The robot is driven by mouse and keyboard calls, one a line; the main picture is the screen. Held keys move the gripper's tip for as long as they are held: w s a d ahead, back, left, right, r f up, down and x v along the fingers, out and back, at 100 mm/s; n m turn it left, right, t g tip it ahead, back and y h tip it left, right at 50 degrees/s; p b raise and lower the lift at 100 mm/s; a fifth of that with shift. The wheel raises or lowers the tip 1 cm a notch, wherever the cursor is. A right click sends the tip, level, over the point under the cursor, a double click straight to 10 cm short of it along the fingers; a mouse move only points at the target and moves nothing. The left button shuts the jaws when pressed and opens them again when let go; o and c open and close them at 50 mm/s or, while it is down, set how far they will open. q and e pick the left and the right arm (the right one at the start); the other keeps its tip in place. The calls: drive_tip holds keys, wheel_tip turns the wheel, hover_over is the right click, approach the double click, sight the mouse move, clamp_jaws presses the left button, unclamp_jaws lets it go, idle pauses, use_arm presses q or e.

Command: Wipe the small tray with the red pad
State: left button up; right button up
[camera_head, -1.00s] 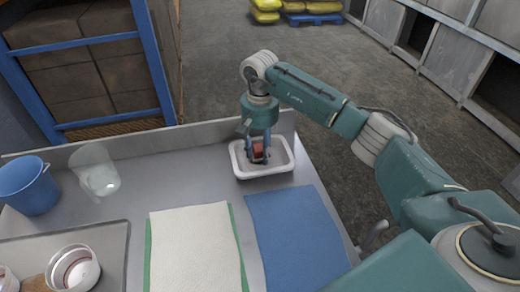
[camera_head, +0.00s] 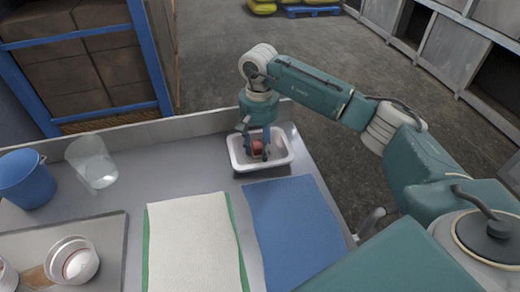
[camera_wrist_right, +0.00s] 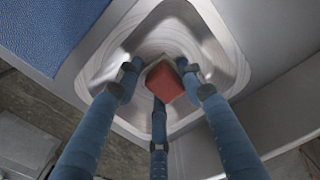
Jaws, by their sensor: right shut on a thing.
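The small tray (camera_head: 236,160) is a white-rimmed metal tray at the back right of the table. It also shows in the right wrist view (camera_wrist_right: 225,50). My right gripper (camera_head: 256,155) points down into the tray, and its blue fingers are shut on the red pad (camera_head: 257,147). In the right wrist view the red pad (camera_wrist_right: 165,82) sits between the three fingers, over the tray's inner floor. I cannot tell whether the pad touches the floor. My left gripper is not in view.
A blue cloth (camera_head: 295,225) and a white cloth (camera_head: 190,245) on a green one lie in front. A clear container (camera_head: 92,163) and blue bucket (camera_head: 27,180) stand at the left. A larger tray (camera_head: 112,240) holds white cups (camera_head: 72,262). A raised edge (camera_head: 210,124) runs behind.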

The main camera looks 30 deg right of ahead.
sight(260, 140)
drive_tip(key=shift+w+d+f+b, duration=0.2)
drive_tip(key=shift+w+b, duration=0.1)
drive_tip(key=shift+w, duration=0.3)
drive_tip(key=shift+w+d+f+b, duration=0.15)
drive_tip(key=shift+w+b, duration=0.15)
drive_tip(key=shift+w, duration=0.3)
drive_tip(key=shift+c, duration=0.5)
drive_tip(key=shift+s+d+r, duration=0.1)
drive_tip(key=shift+d, duration=0.45)
drive_tip(key=shift+s+a+r, duration=0.1)
drive_tip(key=shift+s+a, duration=0.05)
drive_tip(key=shift+s, duration=0.55)
drive_tip(key=shift+s+a, duration=0.1)
drive_tip(key=shift+s, duration=0.55)
drive_tip(key=shift+s+a+p, duration=0.15)
drive_tip(key=shift+s+p, duration=0.15)
drive_tip(key=shift+s, duration=0.1)
drive_tip(key=shift+w+d+r+b, duration=0.1)
drive_tip(key=shift+w+d+b, duration=0.1)
drive_tip(key=shift+w+b, duration=0.65)
drive_tip(key=shift+w+d, duration=0.2)
drive_tip(key=shift+w, duration=0.85)
drive_tip(key=shift+r, duration=0.1)
